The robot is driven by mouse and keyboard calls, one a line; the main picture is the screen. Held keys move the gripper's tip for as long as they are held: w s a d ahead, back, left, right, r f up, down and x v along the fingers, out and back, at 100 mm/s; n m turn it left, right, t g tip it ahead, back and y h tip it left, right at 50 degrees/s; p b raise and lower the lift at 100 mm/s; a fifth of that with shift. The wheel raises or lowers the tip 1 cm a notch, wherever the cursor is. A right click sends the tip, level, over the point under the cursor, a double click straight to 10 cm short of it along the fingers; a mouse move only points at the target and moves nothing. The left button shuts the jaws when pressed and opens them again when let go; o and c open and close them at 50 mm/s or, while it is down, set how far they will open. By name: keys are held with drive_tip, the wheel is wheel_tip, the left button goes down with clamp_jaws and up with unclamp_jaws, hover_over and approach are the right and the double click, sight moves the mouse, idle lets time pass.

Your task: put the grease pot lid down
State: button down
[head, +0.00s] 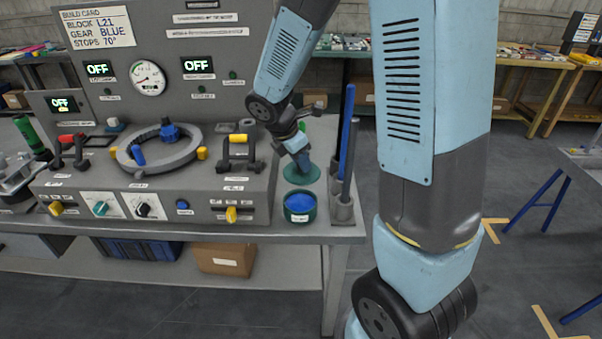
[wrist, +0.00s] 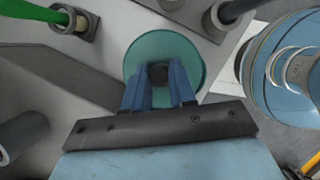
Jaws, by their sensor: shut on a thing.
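The grease pot lid (head: 311,172) is a teal disc behind the open pot on the bench's right end. In the wrist view the lid (wrist: 190,62) lies straight ahead, its dark knob (wrist: 158,72) between my fingertips. My gripper (head: 303,163) points down and is shut on that knob; it also shows in the wrist view (wrist: 158,82). The lid looks flat and close to the bench top, but I cannot tell whether it touches. The grease pot (head: 300,207) is a dark green tub with blue grease inside, upright and uncovered, just in front of the lid.
Blue and dark rods (head: 347,135) stand in grey holders (head: 342,209) just right of the pot. The grey console (head: 150,204) with a ring (head: 125,160) and levers (head: 240,150) fills the left. The bench edge (head: 290,238) is close in front of the pot.

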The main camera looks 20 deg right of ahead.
drive_tip(key=w+f, duration=0.2)
drive_tip(key=w+d+f, duration=0.1)
drive_tip(key=w+f, duration=0.1)
drive_tip(key=w, duration=0.1)
drive_tip(key=w+d+f, duration=0.1)
drive_tip(key=w+f, duration=0.1)
drive_tip(key=f, duration=0.1)
drive_tip(key=shift+w+d, duration=0.1)
drive_tip(key=shift+w, duration=0.2)
drive_tip(key=shift+w+d+f, duration=0.15)
drive_tip(key=shift+w+f, duration=0.2)
drive_tip(key=shift+f, duration=1.5)
drive_tip(key=shift+f, duration=0.1)
drive_tip(key=c, duration=0.9)
unclamp_jaws()
